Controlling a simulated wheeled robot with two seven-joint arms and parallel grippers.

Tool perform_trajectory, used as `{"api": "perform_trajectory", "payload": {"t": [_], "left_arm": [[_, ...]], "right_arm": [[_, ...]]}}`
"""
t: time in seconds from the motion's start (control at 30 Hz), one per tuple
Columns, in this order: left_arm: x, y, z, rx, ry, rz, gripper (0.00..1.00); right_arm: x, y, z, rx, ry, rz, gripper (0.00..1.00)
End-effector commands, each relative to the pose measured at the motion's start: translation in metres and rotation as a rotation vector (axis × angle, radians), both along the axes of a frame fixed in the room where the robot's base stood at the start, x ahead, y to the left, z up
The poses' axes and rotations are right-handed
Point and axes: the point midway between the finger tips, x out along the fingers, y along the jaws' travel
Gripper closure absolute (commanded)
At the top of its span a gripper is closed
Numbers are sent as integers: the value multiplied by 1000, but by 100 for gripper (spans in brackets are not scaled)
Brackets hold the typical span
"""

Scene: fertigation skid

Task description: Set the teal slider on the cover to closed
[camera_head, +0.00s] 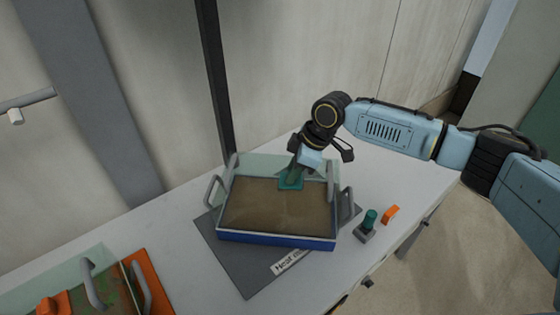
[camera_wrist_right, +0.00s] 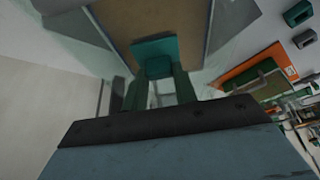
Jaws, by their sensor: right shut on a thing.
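The teal slider (camera_head: 290,183) sits at the back edge of the clear cover on a blue-rimmed tray (camera_head: 275,242) filled with brown material. My right gripper (camera_head: 296,172) reaches down over the back of the tray and is shut on the slider. In the right wrist view the slider (camera_wrist_right: 155,48) shows as a teal plate at the tips of the green fingers (camera_wrist_right: 160,72). The clear cover (camera_head: 260,163) shows as a pale glassy band behind the brown fill. The fingertips are partly hidden in the head view. My left gripper is not in view.
The tray has grey handles (camera_head: 213,191) at its sides and stands on a dark grey mat (camera_head: 240,270) with a label. A teal-knobbed device (camera_head: 369,221) and an orange block (camera_head: 390,214) are to its right. An orange tray (camera_head: 150,290) with a glassy cover is at front left.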

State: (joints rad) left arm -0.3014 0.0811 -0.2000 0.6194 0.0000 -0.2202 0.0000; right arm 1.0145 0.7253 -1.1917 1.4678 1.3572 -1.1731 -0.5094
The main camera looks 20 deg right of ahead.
Motion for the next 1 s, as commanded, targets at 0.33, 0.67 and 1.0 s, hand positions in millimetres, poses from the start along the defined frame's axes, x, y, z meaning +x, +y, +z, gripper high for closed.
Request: {"api": "perform_trajectory", "payload": {"t": [0.33,0.67,1.0], "left_arm": [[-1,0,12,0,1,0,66],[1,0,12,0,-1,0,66],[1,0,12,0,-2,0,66]], "right_arm": [[-7,-16,1,0,-3,1,100],[-7,-16,1,0,-3,1,50],[-7,-17,4,0,-3,1,49]]}}
